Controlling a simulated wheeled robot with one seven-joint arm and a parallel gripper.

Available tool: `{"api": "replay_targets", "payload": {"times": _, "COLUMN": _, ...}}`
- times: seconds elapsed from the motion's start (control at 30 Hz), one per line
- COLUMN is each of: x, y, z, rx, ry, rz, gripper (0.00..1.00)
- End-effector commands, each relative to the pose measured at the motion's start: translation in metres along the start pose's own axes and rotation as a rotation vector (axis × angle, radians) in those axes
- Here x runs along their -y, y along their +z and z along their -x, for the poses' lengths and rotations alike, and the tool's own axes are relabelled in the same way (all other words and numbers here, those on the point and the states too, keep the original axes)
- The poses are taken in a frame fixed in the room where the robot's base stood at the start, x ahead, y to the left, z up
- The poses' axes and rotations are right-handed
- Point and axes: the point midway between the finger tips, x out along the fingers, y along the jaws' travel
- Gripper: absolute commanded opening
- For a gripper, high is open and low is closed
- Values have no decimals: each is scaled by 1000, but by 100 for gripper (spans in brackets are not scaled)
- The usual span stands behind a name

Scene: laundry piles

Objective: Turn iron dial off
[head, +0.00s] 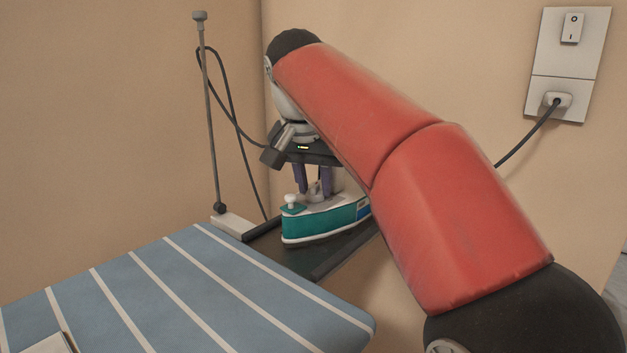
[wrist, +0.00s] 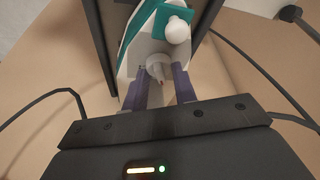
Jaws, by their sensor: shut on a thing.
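A teal and white iron (head: 325,220) rests on the dark iron rest at the end of the ironing board. Its top shows in the wrist view, with a white knob (wrist: 178,28) on a teal patch. The grey iron dial (wrist: 159,66) stands on the top of the iron, with a small reddish mark on it. My gripper (head: 313,190) is above the iron, pointing down. In the wrist view its purple fingers (wrist: 160,80) are on either side of the dial and shut on it. The exact contact at the fingertips is partly hidden.
The blue striped ironing board (head: 190,290) fills the lower left. A thin pole (head: 209,120) with a dark cord stands behind the iron rest (head: 310,259). A wall plate (head: 565,60) with a switch and a plugged-in cord is at the upper right.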

Motion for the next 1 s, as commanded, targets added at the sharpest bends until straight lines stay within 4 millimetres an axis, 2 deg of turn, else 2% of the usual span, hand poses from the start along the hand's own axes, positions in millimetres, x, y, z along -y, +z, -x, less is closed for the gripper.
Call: {"api": "replay_targets", "payload": {"times": 1.0, "x": -5, "y": -3, "z": 0, "rx": -2, "ry": -357, "rz": 855, "gripper": 5}}
